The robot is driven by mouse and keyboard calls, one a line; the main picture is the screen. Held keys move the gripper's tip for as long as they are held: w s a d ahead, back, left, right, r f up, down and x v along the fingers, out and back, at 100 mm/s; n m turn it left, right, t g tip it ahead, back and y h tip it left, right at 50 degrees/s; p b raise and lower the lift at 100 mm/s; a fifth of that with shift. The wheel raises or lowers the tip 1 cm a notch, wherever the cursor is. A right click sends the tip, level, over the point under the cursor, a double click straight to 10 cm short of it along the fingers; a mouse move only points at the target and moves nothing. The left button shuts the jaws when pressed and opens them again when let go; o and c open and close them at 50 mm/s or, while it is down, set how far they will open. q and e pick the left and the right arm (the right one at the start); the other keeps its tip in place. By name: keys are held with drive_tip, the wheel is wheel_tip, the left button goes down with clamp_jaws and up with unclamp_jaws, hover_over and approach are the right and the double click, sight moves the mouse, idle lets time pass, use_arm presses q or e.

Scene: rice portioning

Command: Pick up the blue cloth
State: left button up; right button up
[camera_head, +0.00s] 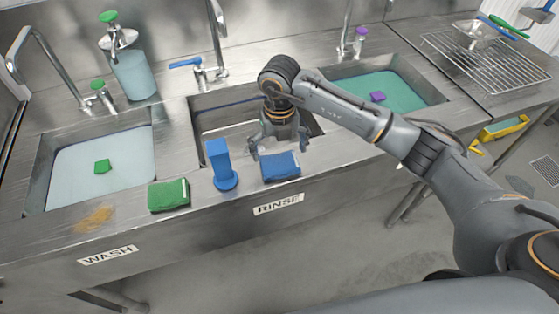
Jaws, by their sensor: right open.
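The blue cloth (281,166) is a small folded pad. It lies on the front ledge of the sink counter, above the RINSE label. My right gripper (279,150) comes down over the middle basin with its fingers apart. Its fingertips are close to the back edge and sides of the cloth. I cannot tell whether they touch it. Nothing shows between the fingers except the cloth below. My left gripper is not in view.
A blue upright-handled tool (221,165) stands just left of the cloth. A green cloth (168,195) lies further left on the ledge. The wash basin (62,152), rinse basin (212,124) and right basin (425,90) open behind the ledge. A wire rack (490,60) stands at right.

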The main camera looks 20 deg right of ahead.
sight(280, 162)
drive_tip(key=shift+s+f+p, duration=0.25)
drive_tip(key=shift+f+p, duration=0.05)
drive_tip(key=shift+f, duration=1.15)
drive_tip(key=shift+w+f, duration=0.1)
drive_tip(key=shift+f, duration=0.05)
drive_tip(key=shift+c, duration=0.4)
drive_tip(key=c, duration=0.6)
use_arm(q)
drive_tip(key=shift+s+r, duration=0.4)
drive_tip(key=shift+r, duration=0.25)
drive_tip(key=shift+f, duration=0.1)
